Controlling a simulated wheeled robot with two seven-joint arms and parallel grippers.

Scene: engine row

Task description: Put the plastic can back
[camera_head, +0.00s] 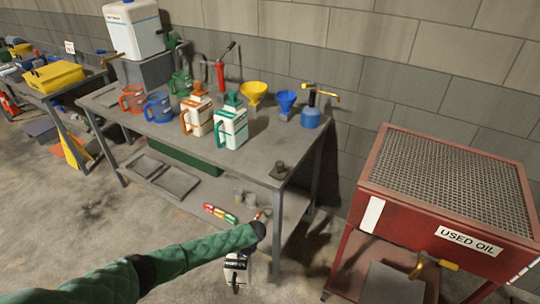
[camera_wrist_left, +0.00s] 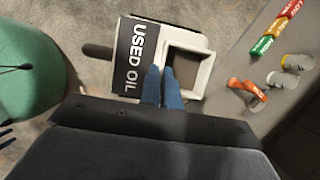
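A white plastic can (camera_head: 238,266) with a black label hangs below my left gripper (camera_head: 252,240) in the head view, in front of the bench. In the left wrist view, the can (camera_wrist_left: 200,75) shows a square opening, a "USED OIL" label and a dark handle. The blue fingertips of my left gripper (camera_wrist_left: 161,84) are close together on the can's wall, between label and opening. Whether the can touches the floor is unclear. My right gripper is out of view.
The bench (camera_head: 245,165) carries jugs, cans and funnels; its front right top is mostly bare. Its lower shelf (camera_head: 185,205) holds trays, coloured tubes and small bottles (camera_wrist_left: 290,70). A red "USED OIL" cabinet (camera_head: 440,225) with a mesh top stands at right.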

